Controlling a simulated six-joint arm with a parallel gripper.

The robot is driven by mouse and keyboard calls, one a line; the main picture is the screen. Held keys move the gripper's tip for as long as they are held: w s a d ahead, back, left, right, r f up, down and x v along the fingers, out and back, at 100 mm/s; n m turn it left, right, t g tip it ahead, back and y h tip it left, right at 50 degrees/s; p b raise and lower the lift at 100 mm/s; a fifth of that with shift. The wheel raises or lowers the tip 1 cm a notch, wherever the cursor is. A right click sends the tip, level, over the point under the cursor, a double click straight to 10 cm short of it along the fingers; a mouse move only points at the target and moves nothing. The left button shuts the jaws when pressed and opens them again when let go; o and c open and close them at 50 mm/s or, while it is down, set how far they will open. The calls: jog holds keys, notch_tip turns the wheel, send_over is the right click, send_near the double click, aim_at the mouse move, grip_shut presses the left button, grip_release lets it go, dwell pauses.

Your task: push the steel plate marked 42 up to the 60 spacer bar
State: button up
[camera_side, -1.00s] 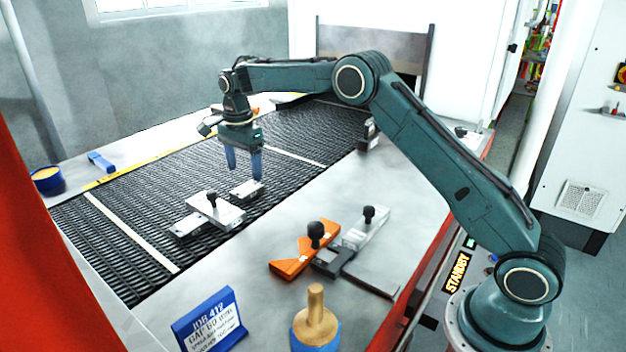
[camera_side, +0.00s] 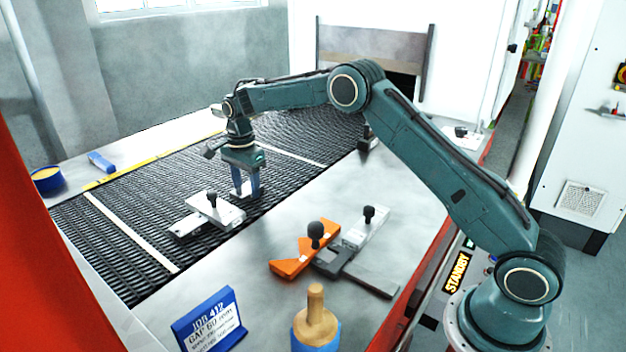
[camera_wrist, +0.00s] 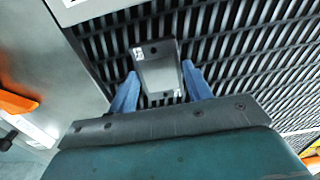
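A small steel plate (camera_side: 246,187) lies on the mesh belt. In the wrist view this plate (camera_wrist: 158,68) has a small white label, too small to read. My gripper (camera_side: 246,193) is down at it, one blue finger on either side. In the wrist view the fingertips (camera_wrist: 160,68) are close to the plate's long sides; whether they touch is unclear. To its left in the side view is a steel piece with a black knob (camera_side: 224,213), beside a lower steel block (camera_side: 187,228). A printed steel piece (camera_wrist: 82,8) shows at the wrist view's top left. I cannot read 42 or 60.
A pale strip (camera_side: 130,232) crosses the belt left of the pieces. An orange piece (camera_side: 290,266) and a knobbed steel bar (camera_side: 370,228) lie on the table at the right. A blue job card (camera_side: 208,322) and wooden-handled tool (camera_side: 316,318) stand in front.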

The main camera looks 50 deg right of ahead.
aim_at(235, 201)
jog(key=c, duration=0.8)
jog(key=shift+a, duration=2.1)
jog(key=shift+c, duration=0.2)
jog(key=o, duration=1.4)
jog(key=shift+r, duration=0.15)
notch_tip(235, 201, up, 14)
jog(key=shift+f, duration=0.2)
